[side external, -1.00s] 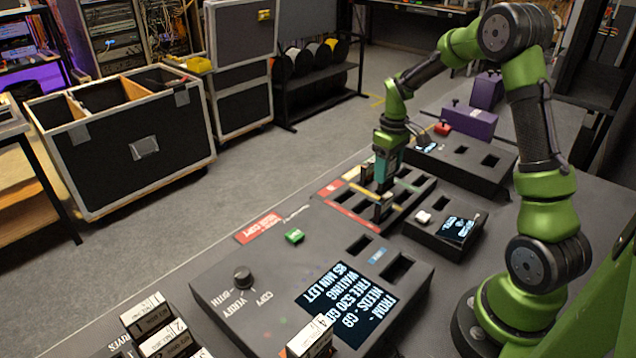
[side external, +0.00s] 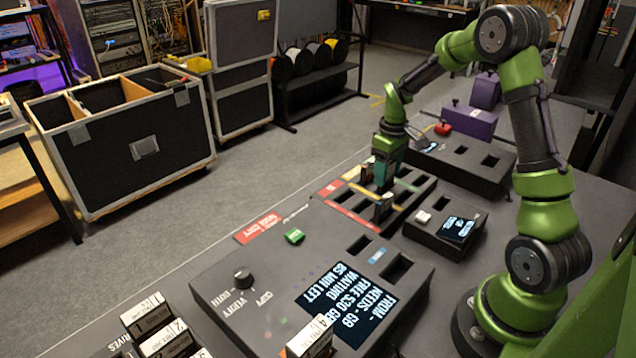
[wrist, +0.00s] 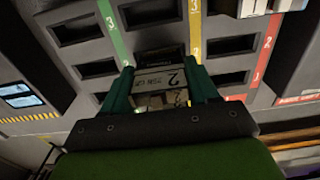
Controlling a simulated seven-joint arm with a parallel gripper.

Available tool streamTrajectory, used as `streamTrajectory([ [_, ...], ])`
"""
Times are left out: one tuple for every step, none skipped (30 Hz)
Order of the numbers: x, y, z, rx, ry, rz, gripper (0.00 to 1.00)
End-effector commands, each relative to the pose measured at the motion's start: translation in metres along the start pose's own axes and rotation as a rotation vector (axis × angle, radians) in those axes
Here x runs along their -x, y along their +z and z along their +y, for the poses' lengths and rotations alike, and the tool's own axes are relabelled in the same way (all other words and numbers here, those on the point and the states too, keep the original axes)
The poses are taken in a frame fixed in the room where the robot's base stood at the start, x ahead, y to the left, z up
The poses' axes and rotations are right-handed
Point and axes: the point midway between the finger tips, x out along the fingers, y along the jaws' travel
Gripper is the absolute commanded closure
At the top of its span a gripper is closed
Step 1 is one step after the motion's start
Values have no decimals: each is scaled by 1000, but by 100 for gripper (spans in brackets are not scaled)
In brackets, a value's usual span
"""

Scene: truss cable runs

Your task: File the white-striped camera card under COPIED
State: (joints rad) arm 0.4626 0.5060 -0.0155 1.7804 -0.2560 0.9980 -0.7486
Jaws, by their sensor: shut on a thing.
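My gripper (side external: 386,186) is over the slotted card rack (side external: 343,212), pointing down. In the wrist view its two green fingers (wrist: 162,92) are shut on a camera card (wrist: 160,78) whose pale label reads 2. The card is between the fingers, over or in the rack's middle column; I cannot tell how deep it sits. Its white stripe cannot be made out. The rack, seen also in the wrist view (wrist: 232,62), has green, yellow and red strips beside its slots. The word COPIED cannot be read.
Labelled drives (side external: 165,340) stand at the lower left.

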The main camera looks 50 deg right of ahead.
Motion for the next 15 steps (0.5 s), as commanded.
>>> streamTrajectory([
  [-1, 0, 0, 0, 0, -1, 77],
  [-2, 0, 0, 0, 0, -1, 77],
  [-3, 0, 0, 0, -1, -1, 77],
  [-4, 0, 0, -1, -1, -1, 77],
  [-5, 0, 0, 0, -1, -1, 77],
  [-5, 0, 0, 0, -1, -1, 77],
  [-6, 0, 0, -1, 0, -1, 77],
  [-6, 0, 0, 0, 0, 0, 77],
  [-7, 0, 0, 0, 0, 0, 77],
  [-7, 0, 0, 0, 0, 0, 77],
  [-7, 0, 0, 0, 0, 0, 77],
  [-7, 0, 0, 0, 0, 0, 77],
  [-7, 0, 0, 0, 0, 0, 77],
  [-7, 0, 0, 0, 0, 0, 77],
  [-7, 0, 0, 0, 0, 0, 77],
])
